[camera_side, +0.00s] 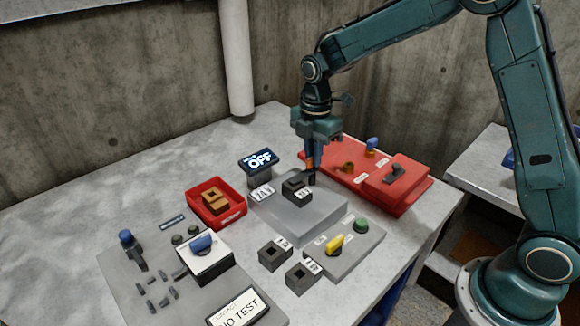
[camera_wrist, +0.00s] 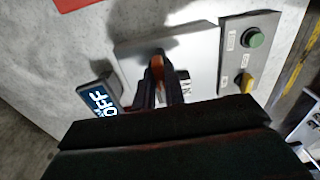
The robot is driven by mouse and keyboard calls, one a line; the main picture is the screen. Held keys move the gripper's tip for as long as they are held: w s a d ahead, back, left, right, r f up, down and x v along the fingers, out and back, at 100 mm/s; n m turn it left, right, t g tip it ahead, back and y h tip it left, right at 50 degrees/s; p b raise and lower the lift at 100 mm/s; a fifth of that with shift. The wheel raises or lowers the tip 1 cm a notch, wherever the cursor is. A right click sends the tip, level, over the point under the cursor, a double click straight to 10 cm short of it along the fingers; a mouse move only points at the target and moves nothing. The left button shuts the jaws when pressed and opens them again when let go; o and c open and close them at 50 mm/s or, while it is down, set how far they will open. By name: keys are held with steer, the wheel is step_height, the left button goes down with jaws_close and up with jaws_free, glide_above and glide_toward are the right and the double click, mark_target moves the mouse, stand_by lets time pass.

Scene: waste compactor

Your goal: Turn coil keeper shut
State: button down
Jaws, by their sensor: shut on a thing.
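My gripper (camera_side: 310,172) points down at the back right of the grey housing (camera_side: 318,220), just behind the black coil block (camera_side: 296,188) on its top. In the wrist view the fingers (camera_wrist: 158,66) are close together, shut on a small orange-brown piece (camera_wrist: 157,72), which I take to be the coil keeper. Its orange also shows between the fingers in the side view. The fingers hide most of it, so its turn angle cannot be told. The grey housing (camera_wrist: 200,45) lies under the fingers in the wrist view.
A display reading OFF (camera_side: 259,161) stands left of the housing. A red tray (camera_side: 215,203) holds a brown block. A red panel (camera_side: 392,188) lies behind on the right. A panel with a yellow knob (camera_side: 335,243) and green button (camera_side: 361,225) is in front. Two loose black blocks stand nearby.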

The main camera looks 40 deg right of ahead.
stand_by(0.3)
steer(key=c, duration=1.5)
jaws_free()
steer(key=shift+o, duration=0.2)
steer(key=shift+r, duration=0.1)
step_height(320, 180, up, 14)
steer(key=s+d+r+m+t, duration=0.1)
steer(key=s+r+m+t, duration=0.3)
steer(key=s+m, duration=0.8)
steer(key=s+f+m+t, duration=0.1)
steer(key=s+f+m, duration=0.2)
steer(key=s, duration=1.3)
steer(key=m, duration=0.3)
steer(key=shift+d+f+t, duration=0.2)
steer(key=shift+d+t, duration=0.1)
steer(key=shift+d, duration=0.1)
